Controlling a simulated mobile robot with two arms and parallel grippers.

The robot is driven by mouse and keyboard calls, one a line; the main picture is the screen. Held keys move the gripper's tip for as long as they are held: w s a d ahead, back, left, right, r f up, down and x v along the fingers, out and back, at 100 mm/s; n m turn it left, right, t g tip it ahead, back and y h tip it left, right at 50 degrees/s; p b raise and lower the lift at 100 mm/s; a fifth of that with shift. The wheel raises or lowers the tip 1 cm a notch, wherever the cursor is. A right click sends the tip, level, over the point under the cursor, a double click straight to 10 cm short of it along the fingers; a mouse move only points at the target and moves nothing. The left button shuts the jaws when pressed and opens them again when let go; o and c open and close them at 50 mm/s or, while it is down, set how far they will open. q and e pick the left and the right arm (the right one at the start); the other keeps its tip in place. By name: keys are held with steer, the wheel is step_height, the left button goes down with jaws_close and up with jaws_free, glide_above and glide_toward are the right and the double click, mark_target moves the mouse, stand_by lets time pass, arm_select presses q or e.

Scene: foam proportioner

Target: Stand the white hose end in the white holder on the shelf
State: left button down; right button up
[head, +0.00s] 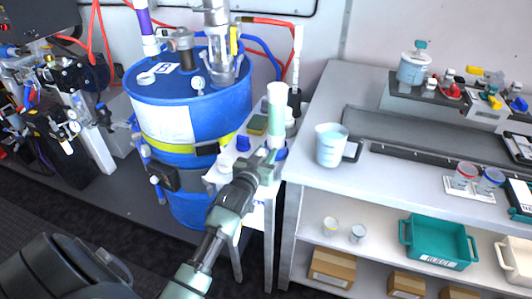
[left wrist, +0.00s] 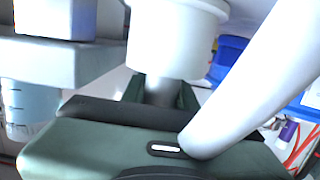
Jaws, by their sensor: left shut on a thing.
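My left gripper (head: 264,158) is at the small white side shelf (head: 258,190), between the blue drum and the bench. In the left wrist view its dark green jaws (left wrist: 160,105) are shut around the narrow grey neck of a white cylindrical piece, which I take for the white hose end (left wrist: 175,35). In the head view this piece (head: 277,105) stands roughly upright above the jaws, pale green lower down. A small white cup-like part (head: 224,167) on the shelf may be the white holder; I cannot tell for sure. The right gripper is not in view.
A blue drum (head: 170,122) stands left of the shelf. Blue fittings (head: 243,143) and a green sponge (head: 257,125) crowd the shelf. A jug (head: 330,147) stands on the bench to the right. A white tube (left wrist: 245,80) crosses close to the jaws in the left wrist view.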

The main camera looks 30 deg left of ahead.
arm_select(q)
steer(key=c, duration=1.4)
jaws_free()
steer(key=shift+o, duration=0.2)
steer(key=shift+s, duration=0.1)
steer(key=shift+s+d+p, duration=0.15)
steer(key=shift+s+p, duration=0.3)
steer(key=shift+p, duration=0.05)
steer(key=shift+p+v, duration=1.35)
steer(key=shift+v, duration=0.7)
steer(key=p+v, duration=0.3)
steer(key=v, duration=0.3)
